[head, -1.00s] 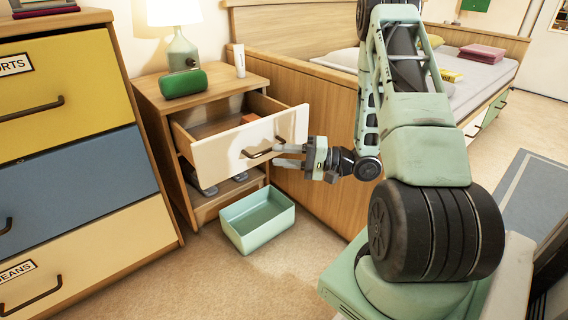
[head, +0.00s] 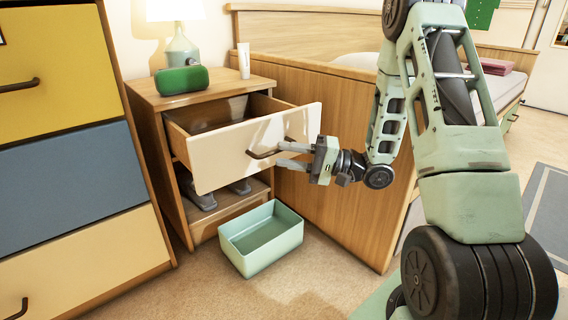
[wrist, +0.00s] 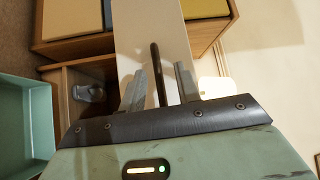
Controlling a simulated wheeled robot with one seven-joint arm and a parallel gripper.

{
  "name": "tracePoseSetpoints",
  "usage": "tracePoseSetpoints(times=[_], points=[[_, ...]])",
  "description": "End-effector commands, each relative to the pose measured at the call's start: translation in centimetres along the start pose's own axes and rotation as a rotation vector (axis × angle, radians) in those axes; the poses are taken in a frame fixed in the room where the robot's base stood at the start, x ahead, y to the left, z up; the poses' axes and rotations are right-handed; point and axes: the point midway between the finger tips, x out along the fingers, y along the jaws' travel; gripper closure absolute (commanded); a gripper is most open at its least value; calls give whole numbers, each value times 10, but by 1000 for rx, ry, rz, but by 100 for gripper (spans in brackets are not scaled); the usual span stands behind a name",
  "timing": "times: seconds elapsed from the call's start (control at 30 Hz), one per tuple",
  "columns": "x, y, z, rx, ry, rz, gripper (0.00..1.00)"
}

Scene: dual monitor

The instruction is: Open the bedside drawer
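The bedside cabinet (head: 150,125) stands between a tall dresser and the bed. Its cream-fronted top drawer (head: 225,150) is pulled well out, and part of its inside shows. The dark bar handle (head: 268,153) is on the drawer front; it also shows in the wrist view (wrist: 157,75). My gripper (head: 284,155) is at the handle, in front of the drawer. In the wrist view its two fingers (wrist: 159,88) stand apart on either side of the handle, with gaps showing. It is open and not clamped on the handle.
A pale green bin (head: 265,238) sits on the floor below the drawer. A green case (head: 181,79), a lamp (head: 181,48) and a white tube (head: 244,60) stand on the cabinet. The dresser (head: 70,170) is at left, the wooden bed side (head: 335,205) at right.

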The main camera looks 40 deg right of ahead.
Motion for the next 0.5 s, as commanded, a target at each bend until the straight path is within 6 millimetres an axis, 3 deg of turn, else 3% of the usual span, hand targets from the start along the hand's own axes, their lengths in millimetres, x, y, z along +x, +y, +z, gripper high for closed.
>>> tracePoseSetpoints(times=[0.13, 0.43, 0.5], points=[[12, 2, 0, -1, -1, 1, 68], [15, 0, 0, 1, 1, 1, 68], [15, 0, 0, 1, 1, 1, 84]])
